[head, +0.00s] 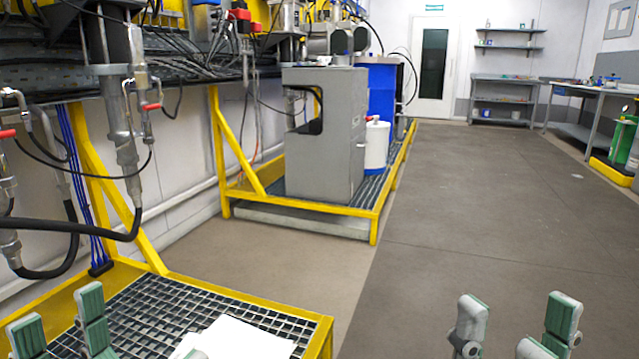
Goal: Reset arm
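My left gripper (138,335) shows at the bottom left, with green-padded grey fingers on its left side and only the tip of another finger at the frame edge on its right. It is open, over or in front of the near grate. My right gripper (512,328) shows at the bottom right, its fingers spread apart with only bare floor seen between them. It is open and empty. Both palms and most of both arms are below the frame.
A yellow-framed platform with a metal grate (165,300) is at the near left, with a white sheet (245,338) on it. Hoses and pipes (125,150) hang above. A grey cabinet (325,135) and blue drum (382,90) stand on a farther platform. Floor (480,200) at right is clear.

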